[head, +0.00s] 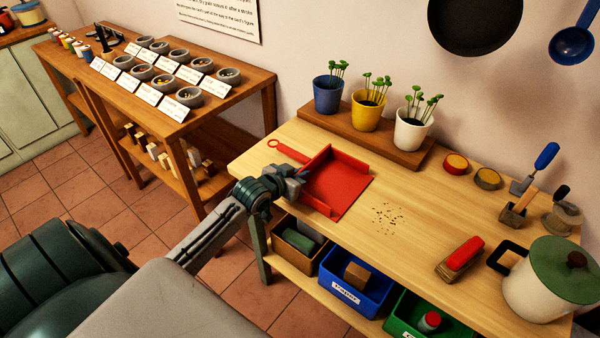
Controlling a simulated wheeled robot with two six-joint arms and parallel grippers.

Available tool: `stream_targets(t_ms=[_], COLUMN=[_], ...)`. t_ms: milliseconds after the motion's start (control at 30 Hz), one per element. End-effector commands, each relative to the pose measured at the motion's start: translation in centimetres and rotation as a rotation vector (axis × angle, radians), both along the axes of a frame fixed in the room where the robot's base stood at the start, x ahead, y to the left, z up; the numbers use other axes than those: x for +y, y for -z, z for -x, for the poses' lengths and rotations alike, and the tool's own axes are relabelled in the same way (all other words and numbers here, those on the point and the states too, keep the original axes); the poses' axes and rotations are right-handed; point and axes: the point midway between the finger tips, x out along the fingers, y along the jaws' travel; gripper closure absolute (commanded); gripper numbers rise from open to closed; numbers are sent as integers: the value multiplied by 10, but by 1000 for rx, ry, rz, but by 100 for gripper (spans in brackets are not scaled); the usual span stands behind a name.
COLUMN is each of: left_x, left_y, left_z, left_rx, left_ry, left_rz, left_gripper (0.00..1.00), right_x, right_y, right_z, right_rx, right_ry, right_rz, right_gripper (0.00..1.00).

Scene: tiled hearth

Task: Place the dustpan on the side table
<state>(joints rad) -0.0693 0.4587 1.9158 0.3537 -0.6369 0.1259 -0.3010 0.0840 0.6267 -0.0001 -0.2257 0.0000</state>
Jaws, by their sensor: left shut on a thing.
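The red dustpan (344,178) is at the left end of the light wooden table (400,176), with its flat pan toward the right and its ringed handle toward the back left. It lies on or just above the tabletop; I cannot tell which. My left gripper (296,184) is shut on the dustpan at its near left side, and its fingertips are partly hidden. Which piece of furniture is the side table is not marked. A darker wooden table (222,112) stands to the left. My right gripper is out of view.
Crumbs (388,218) lie right of the dustpan. Potted seedlings (367,113) stand on a board behind. A red-topped block (460,259) and a green-lidded pot (553,281) are at right. Labelled bowls (189,97) crowd the darker table. Bins (355,294) sit below the light table.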

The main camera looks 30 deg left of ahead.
Motion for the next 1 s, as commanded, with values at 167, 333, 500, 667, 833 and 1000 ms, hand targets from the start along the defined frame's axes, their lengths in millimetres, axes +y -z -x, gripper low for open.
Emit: stream_targets(t_ms=[167,333,500,667,833,1000], left_x=[0,0,0,0,3,5], left_y=[2,2,2,-1,-9,-23], left_z=[0,0,0,1,24,58], left_rx=[-1,0,0,0,1,2], left_ry=[0,0,0,0,2,5], left_rz=[0,0,0,-1,-6,-8], left_gripper=[100,71,71,71,71,71], right_x=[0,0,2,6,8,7], right_y=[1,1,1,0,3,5], right_z=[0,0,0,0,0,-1], right_rx=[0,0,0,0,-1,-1], right_ry=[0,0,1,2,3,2], right_rz=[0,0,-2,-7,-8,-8], right_gripper=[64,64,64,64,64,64])
